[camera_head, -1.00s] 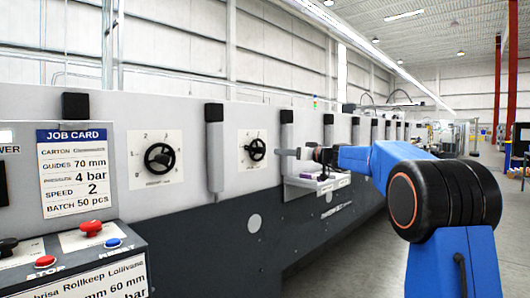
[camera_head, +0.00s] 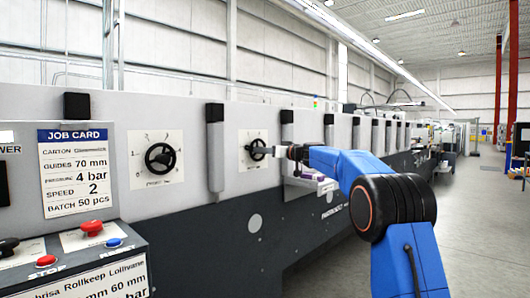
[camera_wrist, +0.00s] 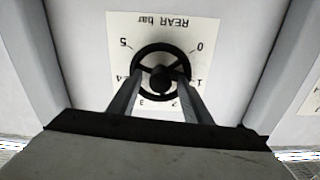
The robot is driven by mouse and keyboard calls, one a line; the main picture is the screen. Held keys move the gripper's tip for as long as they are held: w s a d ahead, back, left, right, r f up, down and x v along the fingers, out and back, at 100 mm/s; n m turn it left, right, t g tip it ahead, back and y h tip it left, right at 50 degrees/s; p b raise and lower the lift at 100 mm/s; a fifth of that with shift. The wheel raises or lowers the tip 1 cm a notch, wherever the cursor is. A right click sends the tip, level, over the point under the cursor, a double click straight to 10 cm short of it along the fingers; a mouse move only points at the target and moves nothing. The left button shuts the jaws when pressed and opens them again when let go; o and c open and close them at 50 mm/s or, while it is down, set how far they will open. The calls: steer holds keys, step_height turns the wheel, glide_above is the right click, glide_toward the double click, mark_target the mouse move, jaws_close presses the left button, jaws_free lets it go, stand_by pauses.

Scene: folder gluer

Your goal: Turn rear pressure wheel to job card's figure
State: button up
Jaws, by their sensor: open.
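The rear pressure wheel (camera_head: 257,149) is a black handwheel on a white dial plate on the grey machine side. In the wrist view the wheel (camera_wrist: 160,72) sits in the middle of an upside-down plate marked "REAR bar" (camera_wrist: 193,22), with figures from 0 to 5 around it. I cannot make out a pointer reading. My gripper (camera_wrist: 160,84) is open, its two fingers in front of the wheel on either side of the hub. Whether they touch it is unclear. The job card (camera_head: 75,172) reads pressure 4 bar.
A similar black wheel (camera_head: 160,157) on its own dial plate is to the left. Grey upright posts (camera_head: 215,150) stand out from the panel on both sides of the rear dial. A control desk (camera_head: 75,262) with red and blue buttons is at lower left. Open floor lies right.

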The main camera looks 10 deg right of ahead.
steer(key=shift+c, duration=0.7)
steer(key=c, duration=0.9)
